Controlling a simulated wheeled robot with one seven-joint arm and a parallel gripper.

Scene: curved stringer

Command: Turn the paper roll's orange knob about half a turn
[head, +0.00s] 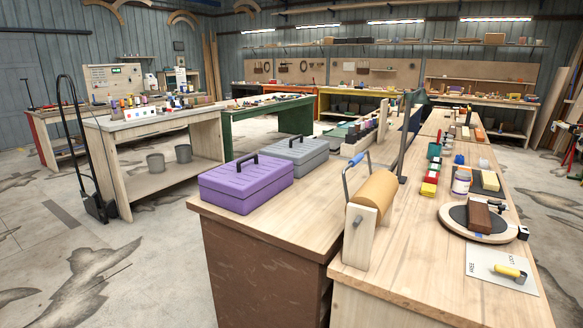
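A brown paper roll (379,191) lies across a pale wooden stand (359,238) near the left edge of the front workbench. A small grey part (357,220) shows on the stand's near face. A blue-gripped metal handle (356,160) rises beside the roll. I cannot make out an orange knob on the roll. A yellow cylinder with a dark end (510,272) lies on a white card (483,265) marked FREE and LOCK, at the bench's near right. My gripper is not in view.
Purple (246,181) and grey (296,152) toolboxes stand on the left bench. A dark lamp post (405,145) rises behind the roll. A round board (455,222) with a brown block sits on the right. Bare bench top lies between the roll and the card.

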